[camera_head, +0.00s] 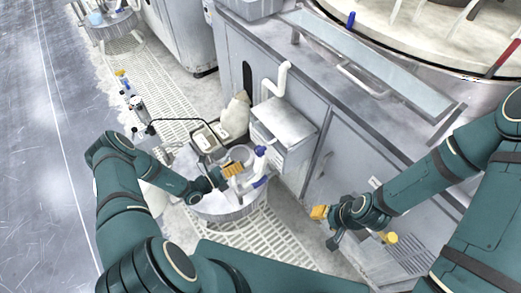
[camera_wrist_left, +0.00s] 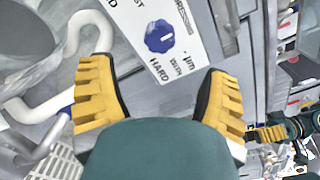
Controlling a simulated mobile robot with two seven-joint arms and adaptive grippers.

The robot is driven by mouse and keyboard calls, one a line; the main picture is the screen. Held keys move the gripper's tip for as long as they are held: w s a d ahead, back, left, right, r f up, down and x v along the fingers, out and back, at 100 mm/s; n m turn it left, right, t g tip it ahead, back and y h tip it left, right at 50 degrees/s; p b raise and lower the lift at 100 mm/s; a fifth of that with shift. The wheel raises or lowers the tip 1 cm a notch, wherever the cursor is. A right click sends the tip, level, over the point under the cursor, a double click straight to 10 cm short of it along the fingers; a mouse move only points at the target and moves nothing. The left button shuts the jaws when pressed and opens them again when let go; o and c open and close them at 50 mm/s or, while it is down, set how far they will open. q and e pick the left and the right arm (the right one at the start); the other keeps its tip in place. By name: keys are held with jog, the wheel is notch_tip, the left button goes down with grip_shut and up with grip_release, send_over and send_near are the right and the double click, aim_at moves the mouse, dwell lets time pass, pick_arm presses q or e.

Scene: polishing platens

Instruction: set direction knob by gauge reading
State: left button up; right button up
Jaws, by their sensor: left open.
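A round blue knob (camera_wrist_left: 160,36) sits on a white label plate (camera_wrist_left: 182,62) in the left wrist view. The plate reads HARD below the knob, with other words partly cut off. My left gripper (camera_wrist_left: 158,78) is open, its yellow fingers on either side of the view below the knob, with nothing between them. I cannot make out a gauge.
A grey box (camera_head: 284,122) with a white pipe (camera_head: 284,78) stands out from the cabinet (camera_head: 340,150). The tub (camera_head: 228,212) stands on white floor grating. The large platen table (camera_head: 420,40) is at upper right.

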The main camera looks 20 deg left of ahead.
aim_at(257, 153)
pick_arm(q)
jog(key=x, duration=1)
jog(key=shift+w+d+b, duration=0.1)
jog(key=shift+d+b, duration=0.05)
jog(key=shift+b, duration=0.2)
jog(key=c, duration=1.2)
